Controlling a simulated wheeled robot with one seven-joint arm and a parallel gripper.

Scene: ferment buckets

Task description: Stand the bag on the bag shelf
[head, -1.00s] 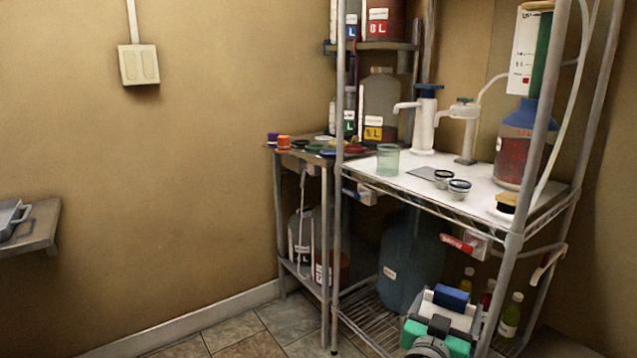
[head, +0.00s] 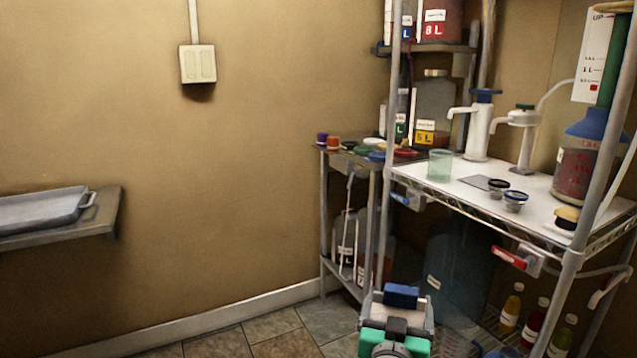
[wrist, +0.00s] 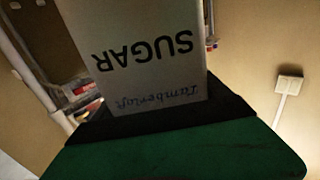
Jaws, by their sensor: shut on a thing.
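The bag (wrist: 140,50) is pale, with SUGAR printed upside down in the wrist view. My gripper (wrist: 155,120), green and black, is shut on it at the near end. In the head view my gripper (head: 396,338) is low, in front of the racks, with a white, blue-topped shape just beyond it that looks like the bag (head: 392,312). The bag is clear of any shelf. A wall shelf (head: 112,212) is at the left, bearing a grey tray. I cannot tell whether this is the bag shelf.
A wire rack (head: 572,258) with a white top stands at the right, holding pumps, a cup and a carboy. A narrow corner stand (head: 325,215) holds coloured caps. Several bottles stand low right. The floor (head: 270,330) at lower left is clear.

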